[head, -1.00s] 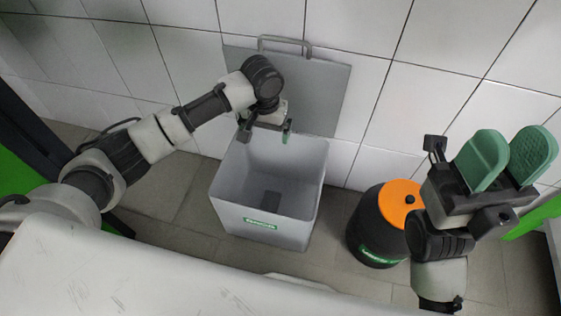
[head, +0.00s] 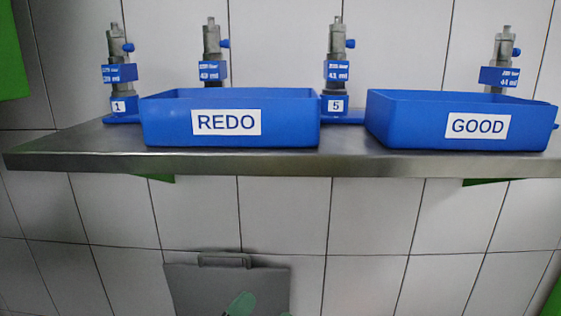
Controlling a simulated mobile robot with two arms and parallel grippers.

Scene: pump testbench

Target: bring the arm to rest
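My arms are almost wholly out of the head view. My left gripper is not in view.
A steel shelf (head: 270,162) spans the view, above the grey panel (head: 195,290) on the tiled wall. On it stand a blue REDO tray (head: 168,132), a blue GOOD tray (head: 400,132) and several pumps, including one labelled 1 (head: 118,73) and one labelled 5 (head: 336,73).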

